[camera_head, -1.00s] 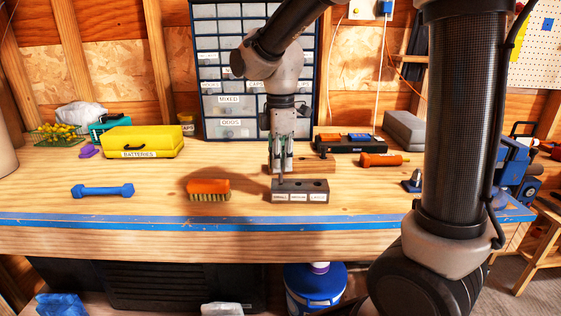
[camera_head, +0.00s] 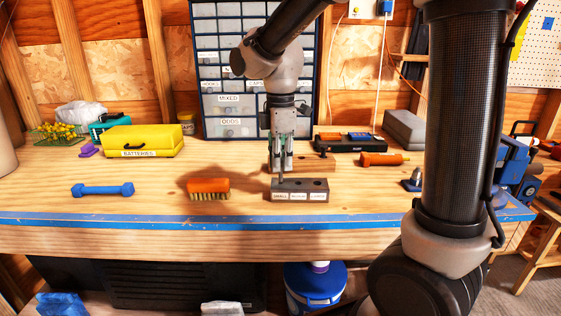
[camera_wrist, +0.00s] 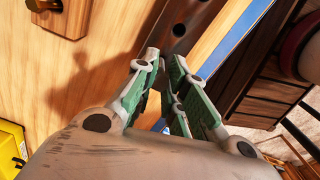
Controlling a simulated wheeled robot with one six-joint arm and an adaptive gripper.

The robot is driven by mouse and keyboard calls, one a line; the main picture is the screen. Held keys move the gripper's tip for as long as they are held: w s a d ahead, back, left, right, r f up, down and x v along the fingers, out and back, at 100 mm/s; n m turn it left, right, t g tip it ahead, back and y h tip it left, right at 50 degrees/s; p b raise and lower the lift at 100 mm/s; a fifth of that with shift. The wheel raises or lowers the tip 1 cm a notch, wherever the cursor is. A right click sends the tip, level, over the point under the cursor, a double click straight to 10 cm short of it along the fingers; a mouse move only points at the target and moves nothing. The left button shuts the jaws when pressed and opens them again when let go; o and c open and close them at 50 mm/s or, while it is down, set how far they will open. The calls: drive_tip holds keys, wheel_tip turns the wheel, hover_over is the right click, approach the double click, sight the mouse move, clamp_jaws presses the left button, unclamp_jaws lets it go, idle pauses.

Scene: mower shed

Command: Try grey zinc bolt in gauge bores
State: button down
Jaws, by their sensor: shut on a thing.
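The dark gauge block (camera_head: 318,197) stands near the bench's front edge, with labels SMALL, MEDIUM and LARGE from left to right. Its medium and large bores show as open dark holes. My gripper (camera_head: 281,169) points down over the block's left, SMALL end. It is shut on the grey zinc bolt (camera_head: 281,179), of which only a thin grey shank shows below the fingertips. I cannot tell whether its tip is inside the small bore. In the wrist view the green-padded fingers (camera_wrist: 167,72) hide most of the bolt, and the gauge block (camera_wrist: 186,14) lies beyond them.
A wooden block (camera_head: 318,165) stands just behind the gauge. An orange brush (camera_head: 208,186) lies to the left, and a blue dumbbell-shaped piece (camera_head: 103,190) farther left. An orange-handled tool (camera_head: 381,159) and black tray (camera_head: 350,145) are at right. Bare bench separates brush and gauge.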

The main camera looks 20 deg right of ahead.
drive_tip(key=shift+f, duration=0.2)
idle(0.7)
drive_tip(key=shift+r, duration=0.2)
drive_tip(key=shift+f, duration=0.4)
idle(0.3)
drive_tip(key=shift+r, duration=0.1)
